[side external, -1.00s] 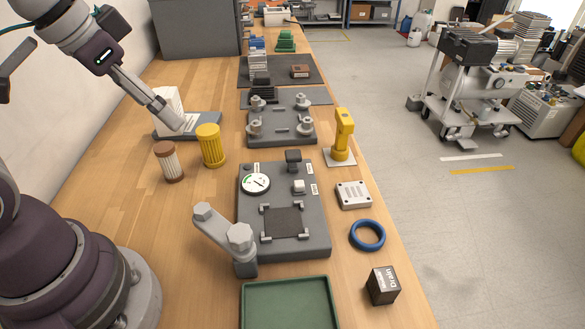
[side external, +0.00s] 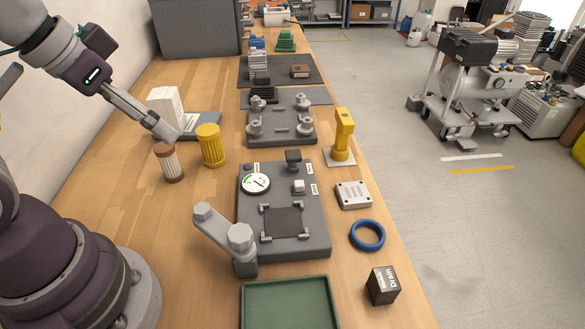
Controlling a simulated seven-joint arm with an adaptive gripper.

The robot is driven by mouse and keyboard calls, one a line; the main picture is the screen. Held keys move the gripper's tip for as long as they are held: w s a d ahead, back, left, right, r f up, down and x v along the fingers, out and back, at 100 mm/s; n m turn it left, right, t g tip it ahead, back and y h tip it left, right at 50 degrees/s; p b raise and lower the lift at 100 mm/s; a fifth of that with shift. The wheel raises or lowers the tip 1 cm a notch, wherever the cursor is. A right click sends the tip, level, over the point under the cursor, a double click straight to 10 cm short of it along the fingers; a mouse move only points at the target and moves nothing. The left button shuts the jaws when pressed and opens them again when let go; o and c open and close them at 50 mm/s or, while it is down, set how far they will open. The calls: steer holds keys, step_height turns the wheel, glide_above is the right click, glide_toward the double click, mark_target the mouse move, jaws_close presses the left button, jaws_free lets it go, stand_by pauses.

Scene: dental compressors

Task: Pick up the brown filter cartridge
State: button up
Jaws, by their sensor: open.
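The brown filter cartridge (side external: 169,164), with brown end caps and a pale pleated middle, stands upright on the wooden bench at the left. My gripper (side external: 172,136) is open and empty, just above and behind the cartridge in the side view. Its fingertips overlap the area near the cartridge's top cap. I cannot tell whether they touch it. The gap between the fingers is hard to see from this angle.
A yellow ribbed cartridge (side external: 210,146) stands close to the right of the brown one. A white block (side external: 166,106) on a grey base is behind. A grey panel with a gauge (side external: 256,183) lies to the right. Bare bench (side external: 120,190) is at the left.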

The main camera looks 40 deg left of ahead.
steer(key=shift+c, duration=0.2)
steer(key=n+g+y, duration=0.6)
steer(key=n+g, duration=0.2)
steer(key=n, duration=0.6)
glide_toward(171, 149)
steer(key=s+d, duration=0.1)
steer(key=d, duration=0.2)
step_height(171, 149, down, 6)
steer(key=n+y, duration=0.6)
steer(key=y, duration=0.1)
steer(key=shift+n+g, duration=0.3)
steer(key=x, duration=1)
steer(key=shift+w+a+r, duration=0.3)
steer(key=shift+a, duration=0.1)
steer(key=c, duration=1.3)
